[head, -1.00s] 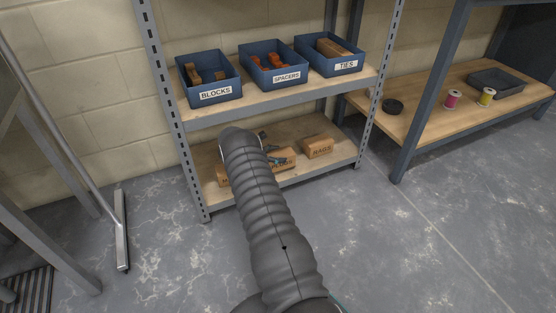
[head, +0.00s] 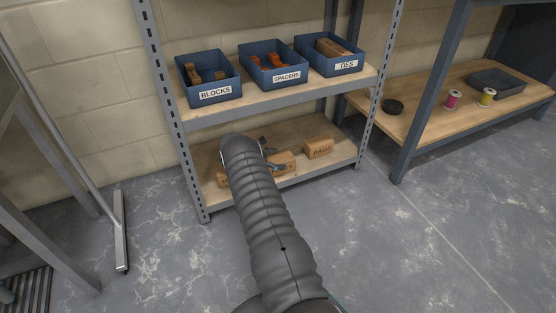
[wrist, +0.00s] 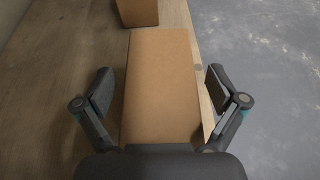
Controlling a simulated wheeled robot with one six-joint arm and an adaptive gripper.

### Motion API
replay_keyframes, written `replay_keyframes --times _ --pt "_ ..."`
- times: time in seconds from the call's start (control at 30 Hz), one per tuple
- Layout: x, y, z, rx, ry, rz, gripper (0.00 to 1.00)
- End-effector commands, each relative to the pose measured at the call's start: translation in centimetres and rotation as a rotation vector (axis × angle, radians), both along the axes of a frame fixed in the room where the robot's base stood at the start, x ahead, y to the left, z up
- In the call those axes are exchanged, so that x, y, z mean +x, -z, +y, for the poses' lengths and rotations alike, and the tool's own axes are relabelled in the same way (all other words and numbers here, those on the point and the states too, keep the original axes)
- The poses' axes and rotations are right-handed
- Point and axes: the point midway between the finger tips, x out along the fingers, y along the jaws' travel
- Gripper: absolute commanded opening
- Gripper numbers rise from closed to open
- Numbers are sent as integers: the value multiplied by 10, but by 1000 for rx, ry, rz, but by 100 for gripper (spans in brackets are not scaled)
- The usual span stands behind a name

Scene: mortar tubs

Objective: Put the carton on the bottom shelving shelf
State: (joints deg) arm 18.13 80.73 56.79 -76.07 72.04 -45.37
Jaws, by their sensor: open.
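A brown carton (wrist: 160,85) lies on the wooden bottom shelf (wrist: 90,50) of the grey shelving, between the fingers of my gripper (wrist: 160,92). The gripper is open, with a gap on each side of the carton. In the head view this appears to be the middle carton (head: 287,160), partly hidden by my gripper (head: 268,153) and arm. A carton labelled RAGS (head: 318,148) stands to its right; it appears to be the carton (wrist: 137,12) at the top of the wrist view. Another carton (head: 222,177) at the left is mostly hidden by my arm.
The upper shelf (head: 280,102) bears blue bins labelled BLOCKS (head: 212,92), SPACERS (head: 275,78) and TIES (head: 332,66). It overhangs the bottom shelf. A bench (head: 425,110) with spools and a dark tray stands at the right. The floor in front is clear.

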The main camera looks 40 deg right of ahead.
Motion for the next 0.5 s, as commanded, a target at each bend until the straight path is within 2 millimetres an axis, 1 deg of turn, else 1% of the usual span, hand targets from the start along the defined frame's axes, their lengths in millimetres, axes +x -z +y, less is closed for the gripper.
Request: replay_keyframes --times 0.1,0.17,0.27,0.5 --pt "0 -4 0 0 0 0 95" --pt "2 -4 5 0 -2 -1 95" --pt "5 -9 15 -1 -3 -1 95" --pt "15 -24 49 0 -2 -1 95"
